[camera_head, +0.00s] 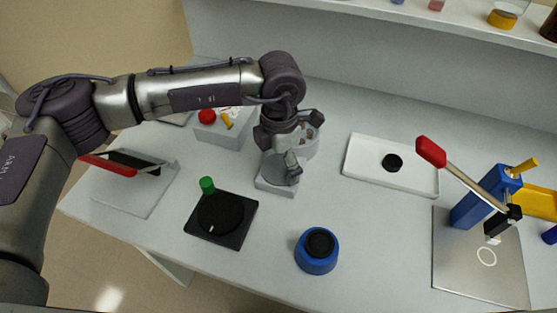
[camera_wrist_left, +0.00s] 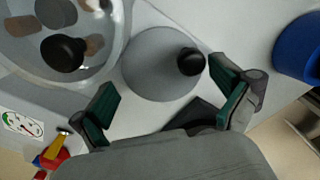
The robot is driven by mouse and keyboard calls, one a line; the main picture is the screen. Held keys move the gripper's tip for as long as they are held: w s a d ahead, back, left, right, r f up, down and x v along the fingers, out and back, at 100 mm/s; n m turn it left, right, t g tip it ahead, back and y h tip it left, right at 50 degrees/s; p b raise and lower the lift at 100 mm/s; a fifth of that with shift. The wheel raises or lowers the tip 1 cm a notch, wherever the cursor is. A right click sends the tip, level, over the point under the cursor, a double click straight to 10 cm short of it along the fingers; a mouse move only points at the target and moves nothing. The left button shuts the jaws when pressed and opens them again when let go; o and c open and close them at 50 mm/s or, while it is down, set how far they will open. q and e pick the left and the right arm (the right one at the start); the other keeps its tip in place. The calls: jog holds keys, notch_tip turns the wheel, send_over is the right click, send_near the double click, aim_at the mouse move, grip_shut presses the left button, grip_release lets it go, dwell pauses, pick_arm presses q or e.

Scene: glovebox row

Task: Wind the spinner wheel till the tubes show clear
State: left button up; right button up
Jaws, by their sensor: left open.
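The spinner has a flat grey wheel (camera_head: 272,168) on a white base, with a clear round drum (camera_head: 310,146) behind it. In the left wrist view, the grey wheel (camera_wrist_left: 150,70) carries an upright black knob (camera_wrist_left: 191,62) near its edge. The clear drum (camera_wrist_left: 108,50) shows at upper left with brownish and grey contents and a black knob on top. My left gripper (camera_head: 283,165) is over the wheel. Its fingers (camera_wrist_left: 163,88) are open and apart, on either side of the wheel, with the knob nearer the right finger. My right gripper is not in view.
A black dial plate with a green knob (camera_head: 207,185) and a blue round pot (camera_head: 317,262) stand in front. A white box with a red button (camera_head: 207,116) is left. A white tray (camera_head: 425,185) and a red-handled lever press (camera_head: 480,198) are right.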

aim_at(280, 167)
pick_arm(q)
jog(key=shift+d+r, duration=0.15)
jog(key=shift+r, duration=0.05)
notch_tip(280, 167, up, 12)
jog(key=shift+f, duration=0.15)
